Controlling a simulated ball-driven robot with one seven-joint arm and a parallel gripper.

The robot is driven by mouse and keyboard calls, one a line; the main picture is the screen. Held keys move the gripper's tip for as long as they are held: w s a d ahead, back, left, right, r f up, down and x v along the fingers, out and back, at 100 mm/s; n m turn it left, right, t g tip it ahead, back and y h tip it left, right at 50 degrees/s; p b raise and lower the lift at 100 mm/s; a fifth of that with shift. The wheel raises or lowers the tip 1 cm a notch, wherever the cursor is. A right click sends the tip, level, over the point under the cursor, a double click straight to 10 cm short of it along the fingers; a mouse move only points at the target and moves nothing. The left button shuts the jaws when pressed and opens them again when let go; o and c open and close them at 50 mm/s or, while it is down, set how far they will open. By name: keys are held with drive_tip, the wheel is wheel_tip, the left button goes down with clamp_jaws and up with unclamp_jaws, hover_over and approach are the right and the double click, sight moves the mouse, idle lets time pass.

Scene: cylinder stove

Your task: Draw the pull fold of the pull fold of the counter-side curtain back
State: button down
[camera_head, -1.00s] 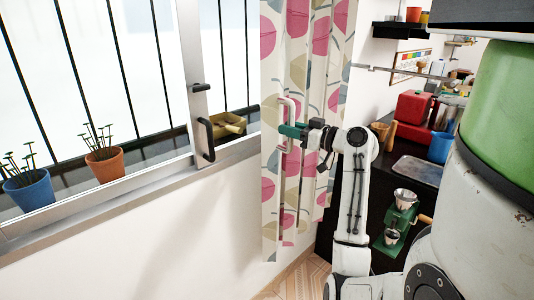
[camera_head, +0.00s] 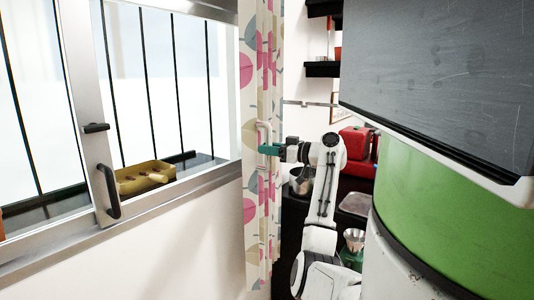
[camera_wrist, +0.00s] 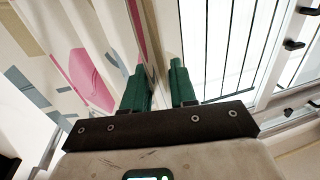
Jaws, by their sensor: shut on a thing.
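The counter-side curtain (camera_head: 250,75) hangs at the right of the window, white with pink, grey and tan leaf shapes. It is bunched into a narrow strip. A pale upright pull handle (camera_head: 264,130) sits on its fold. My gripper (camera_head: 268,149) has green fingers and is shut at this handle, at about mid-height of the curtain. In the wrist view the green fingers (camera_wrist: 160,85) stand on either side of the curtain's edge, and the curtain (camera_wrist: 90,75) fills the left side. The exact contact with the handle is hidden there.
A barred window with a dark handle (camera_head: 112,190) is at the left, with a yellow tray (camera_head: 145,177) on its sill. To the right, a dark counter holds a red box (camera_head: 357,150) and a metal cup (camera_head: 354,240). Dark shelves (camera_head: 322,69) hang above.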

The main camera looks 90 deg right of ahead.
drive_tip(key=shift+s+d+f, duration=0.1)
drive_tip(key=shift+s+d, duration=0.05)
drive_tip(key=shift+d, duration=0.05)
drive_tip(key=c, duration=1.1)
unclamp_jaws()
drive_tip(key=shift+o, duration=0.2)
drive_tip(key=v, duration=1)
drive_tip(key=shift+s+a+b, duration=0.2)
drive_tip(key=shift+s+b, duration=0.1)
drive_tip(key=shift+s, duration=0.05)
